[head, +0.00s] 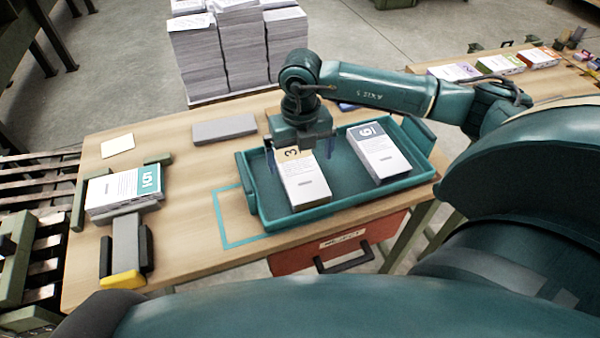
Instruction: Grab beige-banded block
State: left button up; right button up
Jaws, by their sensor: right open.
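The beige-banded block (305,186) is a stack of white pages with a beige band marked 3 at its far end. It lies in the left half of the teal tray (335,200). My right gripper (299,155) is over the block's far end, pointing down, with its jaws apart, one finger on each side of the band. It hides part of that end. I cannot tell whether the fingers touch the block. My left gripper is not in view.
A block with a dark blue-grey band marked 6 (380,155) lies in the tray's right half. A teal-banded block marked 5 (125,190) sits between green stops at left. A grey slab (224,129) lies behind. A teal outline (228,225) marks bare wood left of the tray.

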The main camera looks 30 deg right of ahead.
aim_at(300, 169)
notch_tip(300, 169, down, 4)
jog(key=shift+f, duration=0.15)
jog(key=shift+c, duration=0.3)
jog(key=c, duration=1.1)
